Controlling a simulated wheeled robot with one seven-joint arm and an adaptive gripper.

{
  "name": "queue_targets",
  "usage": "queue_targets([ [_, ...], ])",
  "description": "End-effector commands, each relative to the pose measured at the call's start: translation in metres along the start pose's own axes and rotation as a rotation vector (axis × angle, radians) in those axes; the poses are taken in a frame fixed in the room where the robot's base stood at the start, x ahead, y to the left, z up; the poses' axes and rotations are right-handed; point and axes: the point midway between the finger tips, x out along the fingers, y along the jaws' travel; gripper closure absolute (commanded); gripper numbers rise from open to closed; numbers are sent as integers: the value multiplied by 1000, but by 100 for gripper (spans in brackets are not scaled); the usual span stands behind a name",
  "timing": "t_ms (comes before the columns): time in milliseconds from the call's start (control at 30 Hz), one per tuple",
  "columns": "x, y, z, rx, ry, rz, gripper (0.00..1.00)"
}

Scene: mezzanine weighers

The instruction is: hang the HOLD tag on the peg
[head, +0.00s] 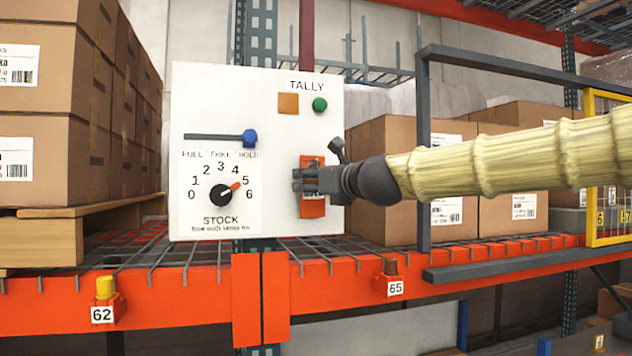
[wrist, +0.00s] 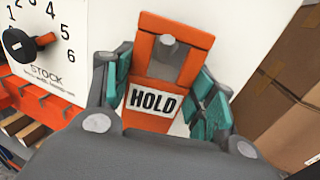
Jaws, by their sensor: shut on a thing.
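The orange HOLD tag (head: 313,208) is upright at the lower right of the white panel (head: 215,100). My gripper (head: 297,181) covers its middle in the head view. In the wrist view the HOLD tag (wrist: 147,122) stands between my teal finger pads, and my gripper (wrist: 165,88) is shut on its side edges. The tag has a cut-out in its upper part. The grey round end of the peg (wrist: 168,40) shows within that cut-out, near its top. I cannot tell how far the peg reaches through, or whether the tag touches the panel.
The STOCK dial (head: 222,195) and a blue slider knob (head: 250,138) are left of the tag. A green button (head: 320,104) and an orange square (head: 288,103) sit above. Cartons (head: 385,175) stand right of the panel, on the orange-beamed rack (head: 340,285).

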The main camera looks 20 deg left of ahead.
Motion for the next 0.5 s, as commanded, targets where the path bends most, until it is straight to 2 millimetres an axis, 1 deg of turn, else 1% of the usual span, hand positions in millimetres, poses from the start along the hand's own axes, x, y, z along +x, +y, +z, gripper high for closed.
queue_targets([
  [300, 0, 0, 0, 0, 0, 0, 64],
  [333, 0, 0, 0, 0, 0, 0, 41],
  [433, 0, 0, 0, 0, 0, 0, 22],
  [467, 0, 0, 0, 0, 0, 0, 19],
  [500, 0, 0, 0, 0, 0, 0, 19],
])
